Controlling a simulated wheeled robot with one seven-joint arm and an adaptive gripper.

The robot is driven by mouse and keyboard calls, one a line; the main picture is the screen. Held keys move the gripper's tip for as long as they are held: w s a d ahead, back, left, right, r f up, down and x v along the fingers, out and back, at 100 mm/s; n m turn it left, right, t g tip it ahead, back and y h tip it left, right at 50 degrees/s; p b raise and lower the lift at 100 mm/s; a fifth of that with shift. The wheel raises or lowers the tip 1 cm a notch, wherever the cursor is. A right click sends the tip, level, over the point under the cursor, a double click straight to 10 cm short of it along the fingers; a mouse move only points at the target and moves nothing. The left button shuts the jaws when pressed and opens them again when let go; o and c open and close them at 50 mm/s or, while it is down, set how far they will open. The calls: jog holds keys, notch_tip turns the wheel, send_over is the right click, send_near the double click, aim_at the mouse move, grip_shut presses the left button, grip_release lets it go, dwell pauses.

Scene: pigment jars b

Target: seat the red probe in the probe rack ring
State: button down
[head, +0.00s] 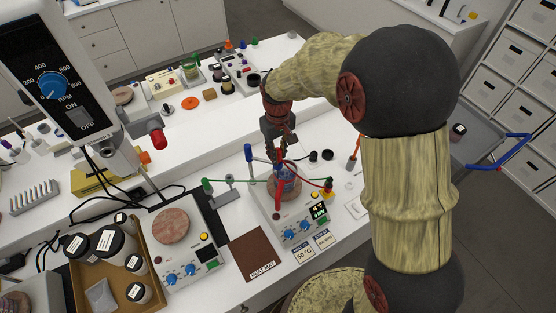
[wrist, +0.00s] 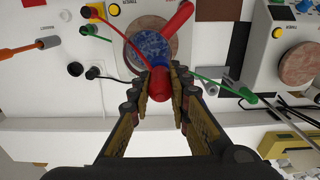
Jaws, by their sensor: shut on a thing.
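My gripper (head: 278,150) is shut on the red probe (wrist: 160,84) above the right-hand hot plate. The probe's rounded red end sits between the fingertips in the wrist view, and a thin red cable runs from it to a jack on the plate's panel. Below it, a beaker of blue liquid (wrist: 150,48) stands on the round hot plate top. A thicker red cylinder (wrist: 178,17) slants across the beaker's edge. Blue parts show just behind the probe. The fingers hide much of the probe, and I cannot make out the probe rack ring clearly.
A small grey stand (head: 224,190) with a green-ended probe is left of the hot plate. Another hot plate (head: 171,226) is farther left. Green, red and black cables cross near the gripper. A tray (head: 72,284) of dark jars stands at the front left.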

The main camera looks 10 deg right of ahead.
jog(key=shift+r+p, duration=0.3)
jog(key=shift+r, duration=0.3)
dwell(0.3)
notch_tip(320, 180, up, 16)
jog(key=p, duration=0.9)
jog(key=shift+r, duration=0.25)
dwell(1.4)
dwell(0.4)
